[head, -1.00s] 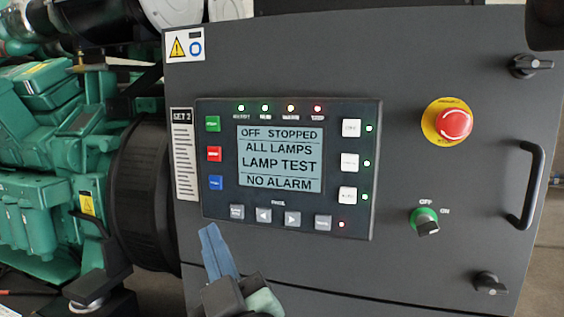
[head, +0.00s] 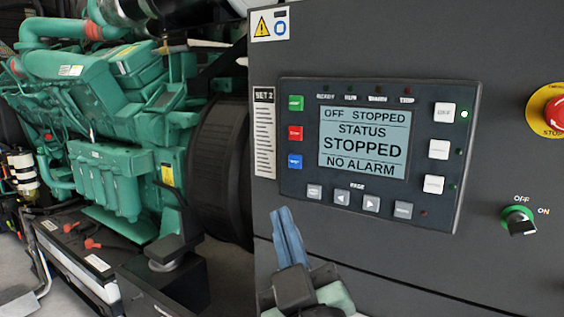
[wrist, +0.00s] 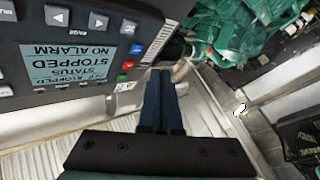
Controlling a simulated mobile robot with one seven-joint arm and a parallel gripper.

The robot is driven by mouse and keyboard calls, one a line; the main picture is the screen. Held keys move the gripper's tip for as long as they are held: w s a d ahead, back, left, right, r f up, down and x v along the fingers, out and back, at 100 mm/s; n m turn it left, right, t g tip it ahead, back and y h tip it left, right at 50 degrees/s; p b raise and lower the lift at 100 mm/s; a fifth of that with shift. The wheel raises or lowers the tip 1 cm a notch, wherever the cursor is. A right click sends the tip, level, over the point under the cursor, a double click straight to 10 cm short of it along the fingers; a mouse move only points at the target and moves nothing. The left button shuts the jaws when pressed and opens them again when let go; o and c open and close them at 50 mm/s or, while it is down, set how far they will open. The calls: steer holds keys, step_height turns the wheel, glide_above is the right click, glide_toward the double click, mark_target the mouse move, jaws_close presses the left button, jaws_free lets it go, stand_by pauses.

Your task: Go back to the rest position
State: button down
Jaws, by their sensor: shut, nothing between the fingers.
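My gripper (head: 283,216) has blue fingers and is shut and empty. In the head view it points up in front of the dark cabinet, below the left part of the control panel. The control panel (head: 376,196) has a lit screen (head: 364,143) reading "OFF STOPPED, STATUS STOPPED, NO ALARM". In the wrist view the two fingers of my gripper (wrist: 160,72) lie together, and the panel's screen (wrist: 88,65) shows upside down at the upper left. I cannot tell the exact gap between the fingertips and the cabinet.
The dark cabinet (head: 500,270) fills the right side. A green engine (head: 110,120) with a black round housing (head: 220,165) stands at the left. Floor shows at the lower left.

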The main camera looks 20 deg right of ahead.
steer(key=s+a+r+m+t+y, duration=0.1)
steer(key=s+a+r+m+t, duration=0.1)
steer(key=s+a+r, duration=0.3)
steer(key=s+a+r+m+t+y+b, duration=0.1)
steer(key=s+a+r+t, duration=0.3)
steer(key=a+r, duration=0.5)
step_height(320, 180, up, 4)
steer(key=shift+s+a+r+m+y, duration=0.2)
steer(key=shift+s+m+y, duration=0.25)
steer(key=shift+y, duration=0.25)
stand_by(0.6)
